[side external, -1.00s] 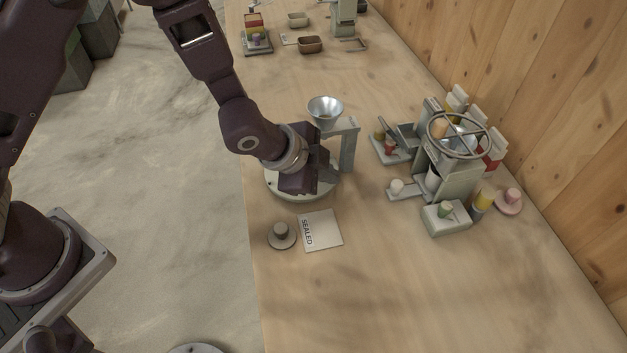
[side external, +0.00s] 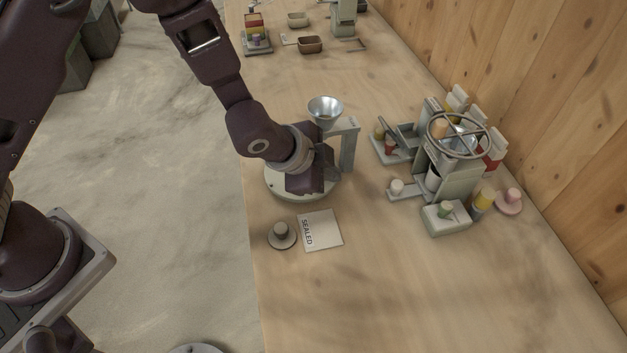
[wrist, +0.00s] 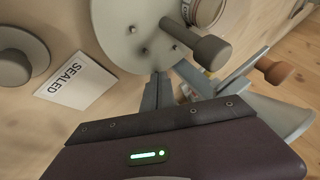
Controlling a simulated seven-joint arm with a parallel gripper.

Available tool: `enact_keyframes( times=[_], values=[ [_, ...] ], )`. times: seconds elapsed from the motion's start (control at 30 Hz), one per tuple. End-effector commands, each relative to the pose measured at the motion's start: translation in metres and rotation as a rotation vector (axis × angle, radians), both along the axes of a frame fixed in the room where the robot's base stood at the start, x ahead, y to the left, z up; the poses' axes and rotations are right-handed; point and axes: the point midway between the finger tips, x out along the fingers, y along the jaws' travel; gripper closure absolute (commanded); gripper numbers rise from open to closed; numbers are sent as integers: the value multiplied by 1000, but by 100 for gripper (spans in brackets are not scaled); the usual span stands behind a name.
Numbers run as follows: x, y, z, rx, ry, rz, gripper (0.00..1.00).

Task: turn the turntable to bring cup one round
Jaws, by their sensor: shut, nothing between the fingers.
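The turntable (side external: 285,192) is a round pale disc on the bench, partly hidden under my gripper. In the wrist view the turntable (wrist: 125,30) fills the top middle, with small dark studs and a grey-brown peg (wrist: 211,53) standing at its edge. A round cup-like vessel (wrist: 204,10) sits on its far side, cut by the frame edge; I cannot read a number on it. My gripper (side external: 330,176) is shut and empty, low over the turntable's right part. In the wrist view its fingers (wrist: 162,88) are near the disc's rim, close to the peg; contact is unclear.
A metal funnel (side external: 325,108) on a grey stand (side external: 348,150) rises just behind my gripper. A SEALED card (side external: 320,231) and a round-based knob (side external: 281,236) lie in front. A handwheel machine (side external: 458,150) stands right.

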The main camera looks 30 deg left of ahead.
Motion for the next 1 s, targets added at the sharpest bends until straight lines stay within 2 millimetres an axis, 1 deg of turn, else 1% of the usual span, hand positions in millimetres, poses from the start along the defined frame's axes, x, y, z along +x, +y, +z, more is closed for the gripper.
enact_keyframes(
  times=[1.0],
  values=[
    [5, 0, 0, 1, 0, 80, 100]
  ],
)
